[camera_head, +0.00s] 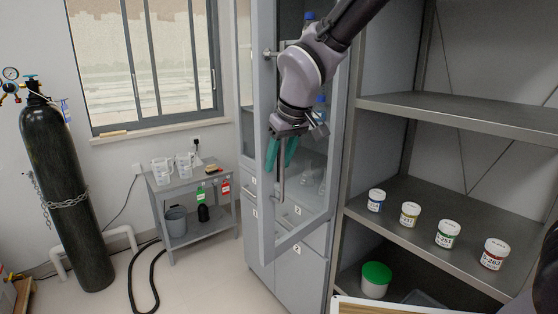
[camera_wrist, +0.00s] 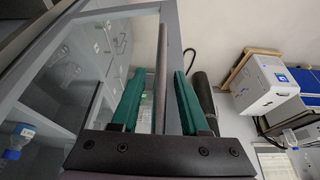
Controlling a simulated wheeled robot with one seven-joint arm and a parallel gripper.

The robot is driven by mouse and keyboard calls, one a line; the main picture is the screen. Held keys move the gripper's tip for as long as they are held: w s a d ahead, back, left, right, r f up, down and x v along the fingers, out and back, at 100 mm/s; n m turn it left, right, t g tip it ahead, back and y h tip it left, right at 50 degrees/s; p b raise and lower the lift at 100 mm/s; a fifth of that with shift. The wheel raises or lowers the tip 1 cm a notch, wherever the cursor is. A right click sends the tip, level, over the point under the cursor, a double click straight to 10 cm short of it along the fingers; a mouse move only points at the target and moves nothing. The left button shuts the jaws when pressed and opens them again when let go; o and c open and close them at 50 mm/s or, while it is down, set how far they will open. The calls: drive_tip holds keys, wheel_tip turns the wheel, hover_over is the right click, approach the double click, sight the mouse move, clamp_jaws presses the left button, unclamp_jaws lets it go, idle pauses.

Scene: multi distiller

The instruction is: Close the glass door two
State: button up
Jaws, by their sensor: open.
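The glass door (camera_head: 267,220) of the tall grey cabinet stands open, swung outward, with its hinge side toward the shelf on the right. Its vertical bar handle (camera_head: 280,190) is near the free edge. My gripper (camera_head: 281,160) is open at the handle, its teal fingers on either side of the bar. In the wrist view, the handle (camera_wrist: 162,65) runs between the two fingers (camera_wrist: 159,85), with visible gaps beside it. The door's glass and grey frame fill the left of that view.
An open metal shelf (camera_head: 405,225) with several labelled jars stands close on the right. A small grey side table (camera_head: 215,178) and a dark gas cylinder (camera_head: 62,190) stand on the left. A blue-capped bottle (camera_wrist: 18,140) shows inside the cabinet. Floor before the cabinet is clear.

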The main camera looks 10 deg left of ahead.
drive_tip(key=shift+c, duration=0.3)
clamp_jaws()
idle(1.2)
